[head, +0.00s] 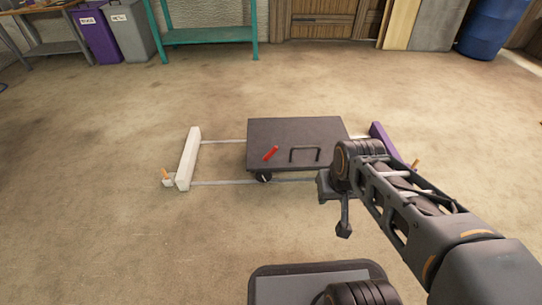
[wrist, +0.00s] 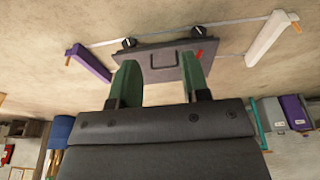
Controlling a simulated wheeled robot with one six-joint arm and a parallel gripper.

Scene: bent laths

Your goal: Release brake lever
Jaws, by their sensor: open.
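The brake lever (head: 270,153) is a short red bar on the top of a dark flat trolley (head: 318,130), left of a black loop handle (head: 304,149). It slants up to the right in the head view. In the wrist view the lever (wrist: 199,55) shows small, just beyond the right-hand green finger, and the trolley (wrist: 160,74) lies ahead between the fingers. My gripper (wrist: 158,60) is open, its two green fingers apart and empty. In the head view my gripper (head: 343,212) hangs right of and nearer than the trolley, apart from the lever.
The trolley sits on two thin rails (head: 222,183) between a white end beam (head: 189,158) and a purple end beam (head: 386,140). Floor around is clear. A teal bench (head: 205,34), bins (head: 133,30) and a blue barrel (head: 488,28) stand at the back.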

